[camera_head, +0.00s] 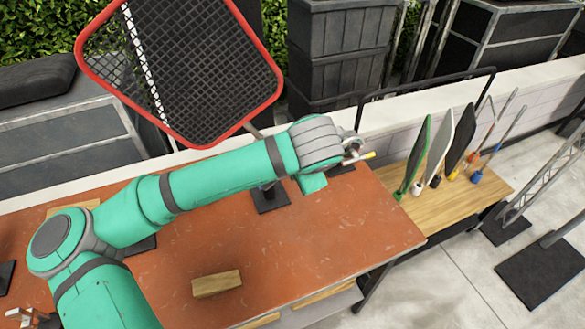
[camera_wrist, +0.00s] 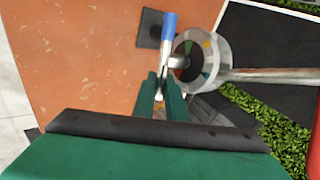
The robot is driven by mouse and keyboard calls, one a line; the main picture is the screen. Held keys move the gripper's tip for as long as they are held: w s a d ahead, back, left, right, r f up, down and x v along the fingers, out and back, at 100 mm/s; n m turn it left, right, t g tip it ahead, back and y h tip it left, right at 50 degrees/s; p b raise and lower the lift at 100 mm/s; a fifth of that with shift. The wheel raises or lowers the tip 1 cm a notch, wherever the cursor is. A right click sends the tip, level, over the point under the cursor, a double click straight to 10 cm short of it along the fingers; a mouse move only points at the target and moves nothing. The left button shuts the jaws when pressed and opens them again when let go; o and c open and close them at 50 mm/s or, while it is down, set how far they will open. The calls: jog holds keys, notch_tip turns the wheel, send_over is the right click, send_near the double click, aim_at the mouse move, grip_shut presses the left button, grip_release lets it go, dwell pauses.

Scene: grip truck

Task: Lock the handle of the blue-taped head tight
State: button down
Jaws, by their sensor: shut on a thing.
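A handle with a blue end (camera_wrist: 169,28) shows in the wrist view, its light metal lower part running down between my gripper's fingers. My gripper (camera_wrist: 161,92) is shut on this handle. The round grey grip head (camera_wrist: 207,58) is right beside it, with a metal rod (camera_wrist: 265,75) running off to the right. In the head view my gripper (camera_head: 346,150) is at the far end of my green arm, beyond the table's back edge area. A small yellow-tipped piece (camera_head: 368,155) sticks out beside it. The head is mostly hidden there by my wrist, and its blue tape is not clear.
A red-framed mesh panel (camera_head: 180,65) stands behind my arm. The orange table top (camera_head: 300,235) carries a wooden block (camera_head: 217,283) and dark base plates (camera_head: 270,198). A wooden shelf (camera_head: 460,200) on the right holds upright flags and tools. The table's front right is clear.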

jog(key=shift+f, duration=0.2)
dwell(0.3)
jog(key=shift+y, duration=0.3)
jog(key=c, duration=2.1)
grip_release()
jog(key=shift+w+r, duration=0.1)
